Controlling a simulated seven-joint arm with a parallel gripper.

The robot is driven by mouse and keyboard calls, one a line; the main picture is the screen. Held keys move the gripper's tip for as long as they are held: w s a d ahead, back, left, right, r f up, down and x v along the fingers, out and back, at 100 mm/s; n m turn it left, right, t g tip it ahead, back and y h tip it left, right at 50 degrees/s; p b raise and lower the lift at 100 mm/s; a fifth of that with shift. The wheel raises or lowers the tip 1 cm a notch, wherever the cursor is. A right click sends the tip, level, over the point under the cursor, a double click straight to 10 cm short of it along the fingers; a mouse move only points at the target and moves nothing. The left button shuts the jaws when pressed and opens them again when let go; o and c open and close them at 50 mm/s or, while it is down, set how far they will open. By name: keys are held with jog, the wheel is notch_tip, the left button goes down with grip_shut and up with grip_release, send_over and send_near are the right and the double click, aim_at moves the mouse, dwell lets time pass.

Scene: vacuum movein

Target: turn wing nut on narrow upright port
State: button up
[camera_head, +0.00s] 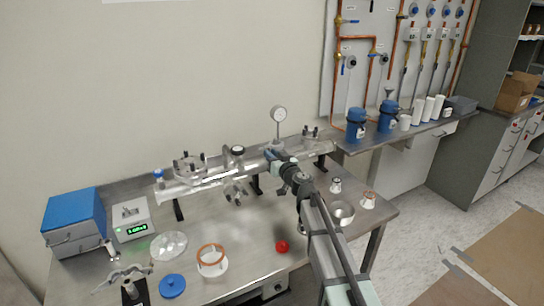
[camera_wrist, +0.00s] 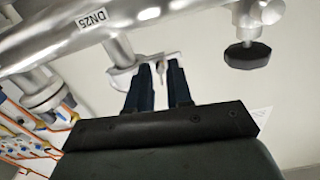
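The narrow upright port (camera_wrist: 118,50) rises from the steel vacuum tube (camera_wrist: 60,30) marked DN25, seen upside down in the wrist view. A metal clamp (camera_wrist: 125,76) sits around the port's end. The wing nut (camera_wrist: 161,68) is a small metal piece at the clamp's side. My gripper (camera_wrist: 160,72) has its two dark blue fingers apart, one on each side of the wing nut. I cannot tell whether either finger touches it. In the head view my gripper (camera_head: 271,154) is at the tube (camera_head: 190,186), and my arm hides the clamp and nut.
A black-knobbed valve (camera_wrist: 247,55) stands beside the port; its knob also shows in the head view (camera_head: 237,150).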

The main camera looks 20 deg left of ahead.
jog(key=shift+s+d, duration=0.1)
jog(key=v, duration=1.3)
jog(key=shift+s+d, duration=0.15)
jog(key=shift+d, duration=0.05)
